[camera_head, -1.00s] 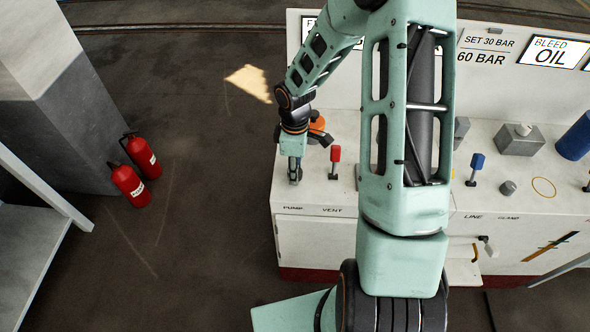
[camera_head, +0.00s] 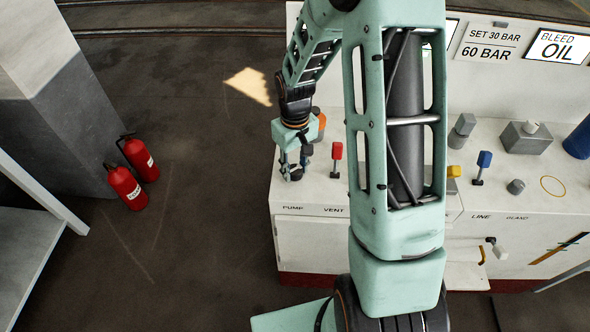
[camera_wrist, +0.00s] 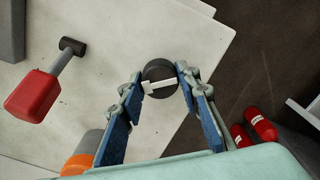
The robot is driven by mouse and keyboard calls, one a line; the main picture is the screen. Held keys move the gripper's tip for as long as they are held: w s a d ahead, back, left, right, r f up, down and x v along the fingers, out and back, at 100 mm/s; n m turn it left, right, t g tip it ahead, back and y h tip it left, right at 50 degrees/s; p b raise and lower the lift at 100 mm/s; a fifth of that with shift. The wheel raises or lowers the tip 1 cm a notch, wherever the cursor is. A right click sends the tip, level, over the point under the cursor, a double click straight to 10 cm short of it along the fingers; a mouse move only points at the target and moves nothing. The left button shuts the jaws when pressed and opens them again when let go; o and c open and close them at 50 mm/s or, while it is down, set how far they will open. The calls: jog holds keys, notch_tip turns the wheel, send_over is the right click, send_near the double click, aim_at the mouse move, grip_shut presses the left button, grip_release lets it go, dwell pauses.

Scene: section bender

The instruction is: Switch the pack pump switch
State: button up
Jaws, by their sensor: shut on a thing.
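The pack pump switch is a round dark knob with a white pointer bar (camera_wrist: 158,87) across its face, in the wrist view. It sits on the white console top near a corner, behind the PUMP label (camera_head: 292,209). My gripper (camera_wrist: 162,79) has its two blue-padded fingers on opposite sides of the knob and is shut on it. In the head view my gripper (camera_head: 293,170) points down at the console's left end and hides most of the knob.
A red-handled vent lever (camera_head: 337,152) stands just right of my gripper; its red handle (camera_wrist: 33,96) shows in the wrist view. An orange-and-grey part (camera_wrist: 84,152) is close by. Two red fire extinguishers (camera_head: 127,187) stand on the floor left. My arm hides the console's middle.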

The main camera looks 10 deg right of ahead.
aim_at(295, 169)
jog(key=shift+m, duration=0.7)
jog(key=o, duration=1.1)
jog(key=shift+r, duration=0.1)
notch_tip(295, 169, up, 12)
jog(key=shift+f, duration=0.1)
